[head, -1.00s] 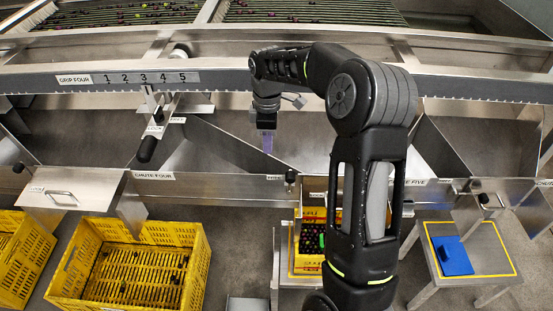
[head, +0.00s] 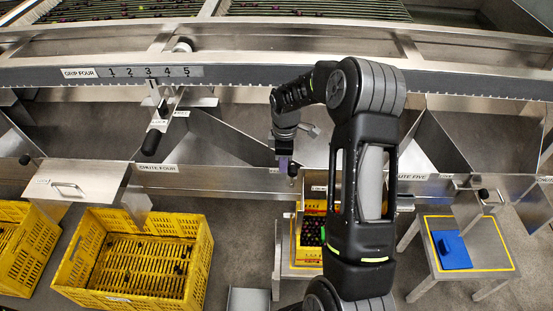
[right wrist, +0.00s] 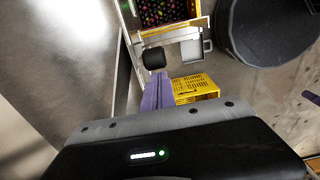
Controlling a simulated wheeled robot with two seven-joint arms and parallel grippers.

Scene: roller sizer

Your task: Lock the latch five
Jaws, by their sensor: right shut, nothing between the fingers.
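My right gripper (head: 284,170) is shut and empty, its purple fingers pointing down at the front rail between the chute four and chute five signs. A black latch knob (head: 293,170) is right beside the fingertips, partly hidden by them. In the right wrist view the same knob (right wrist: 154,57) lies just beyond the purple fingers (right wrist: 160,88); I cannot tell whether they touch. No latch number is readable on it. The chute five sign (head: 411,177) is to the right, partly behind my arm. Another black knob (head: 483,194) is farther right. My left gripper is out of view.
A black-handled lever (head: 151,142) hangs under the grip four scale (head: 130,72). A yellow crate of dark fruit (head: 308,254) stands below the gripper. An almost empty yellow crate (head: 135,292) is at lower left. A small table with a blue item (head: 452,250) is at right.

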